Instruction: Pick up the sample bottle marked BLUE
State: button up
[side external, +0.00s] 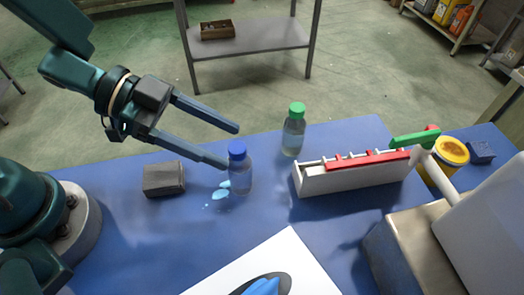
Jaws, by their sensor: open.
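A clear bottle with a blue cap (239,172) stands upright on the blue table. Pale blue spots lie on the table at its left foot. A second clear bottle with a green cap (293,131) stands upright behind it to the right. No written mark is readable on either bottle. My gripper (232,146) is open and empty, its two long fingers pointing right toward the blue-capped bottle. The lower fingertip shows right beside that bottle's neck; I cannot tell whether it touches. The upper finger shows above and behind the cap.
A dark grey block (164,179) lies left of the bottles. A white rack (352,178) with a red bar stands right. A yellow tub (443,158) and a grey-white machine (460,235) are farther right. A white sheet (305,262) lies in front. The blue table (140,240) is bare at front left.

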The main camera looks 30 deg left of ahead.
jog(key=shift+x, duration=1)
grip_shut()
jog(key=shift+r, duration=0.1)
dwell(0.7)
